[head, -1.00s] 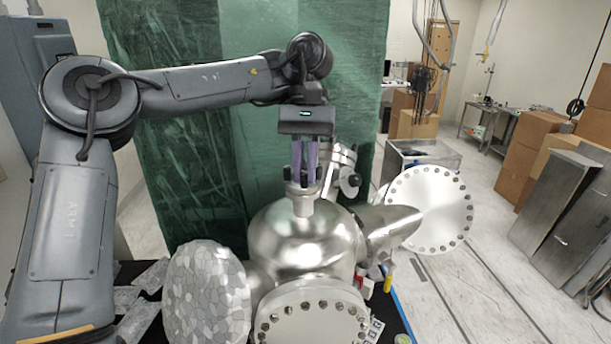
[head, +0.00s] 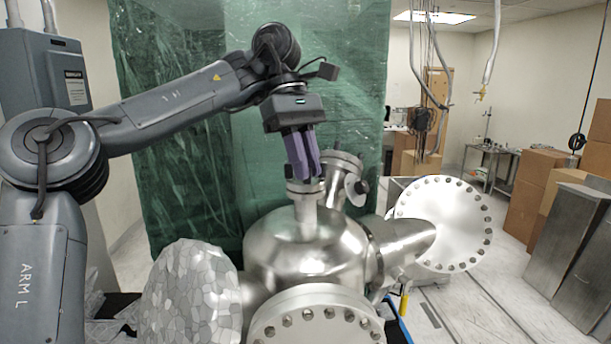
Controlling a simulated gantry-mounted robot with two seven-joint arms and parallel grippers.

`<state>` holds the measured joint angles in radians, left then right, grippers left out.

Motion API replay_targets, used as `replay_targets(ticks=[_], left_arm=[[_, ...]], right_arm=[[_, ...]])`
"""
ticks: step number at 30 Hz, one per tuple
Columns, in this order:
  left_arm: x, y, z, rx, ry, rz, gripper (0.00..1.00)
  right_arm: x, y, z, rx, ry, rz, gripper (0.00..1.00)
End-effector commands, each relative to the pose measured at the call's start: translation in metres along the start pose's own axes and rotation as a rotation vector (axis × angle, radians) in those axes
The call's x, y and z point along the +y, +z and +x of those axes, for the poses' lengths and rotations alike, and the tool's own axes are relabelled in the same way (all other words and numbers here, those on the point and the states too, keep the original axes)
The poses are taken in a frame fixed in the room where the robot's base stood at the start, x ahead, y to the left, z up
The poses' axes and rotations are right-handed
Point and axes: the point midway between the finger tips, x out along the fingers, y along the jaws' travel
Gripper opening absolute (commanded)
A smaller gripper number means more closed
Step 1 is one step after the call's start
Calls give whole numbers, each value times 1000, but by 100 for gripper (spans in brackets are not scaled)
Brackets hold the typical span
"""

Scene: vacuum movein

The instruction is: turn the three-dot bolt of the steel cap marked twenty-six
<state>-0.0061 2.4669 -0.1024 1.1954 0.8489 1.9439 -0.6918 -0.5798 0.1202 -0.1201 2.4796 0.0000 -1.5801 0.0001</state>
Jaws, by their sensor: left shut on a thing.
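A shiny steel vessel (head: 300,245) with several ports fills the lower middle of the head view. My left gripper (head: 306,178), with purple fingers, points down at the small cap (head: 300,187) on its upright neck. The fingers are tilted and shut on what looks like a bolt at the cap's rim; they hide most of it. A second capped port (head: 343,165) leans right behind, with dark knobs near it. No number or dot marks are readable, so I cannot tell which cap is twenty-six. My right gripper is not in view.
A large bolted flange (head: 318,318) faces front, and a bolted disc (head: 443,222) stands at right. A foil-covered port (head: 190,300) is at left. A green plastic curtain (head: 190,170) hangs behind. Cardboard boxes (head: 545,180) stand far right; the floor between is open.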

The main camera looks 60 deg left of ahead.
Motion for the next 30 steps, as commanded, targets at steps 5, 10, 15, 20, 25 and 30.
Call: replay_targets(ticks=[5,10,15,20,25,30], left_arm=[[-1,-1,1,2,21,-54,0],[-1,-1,0,2,30,-75,0],[-1,0,0,2,31,-79,0],[-1,0,0,1,31,-78,0],[-1,0,0,1,31,-78,32],[-1,0,0,1,31,-77,41]], right_arm=[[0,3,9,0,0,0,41],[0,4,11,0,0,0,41],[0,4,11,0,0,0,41],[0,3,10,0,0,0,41],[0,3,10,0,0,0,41],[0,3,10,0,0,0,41]])
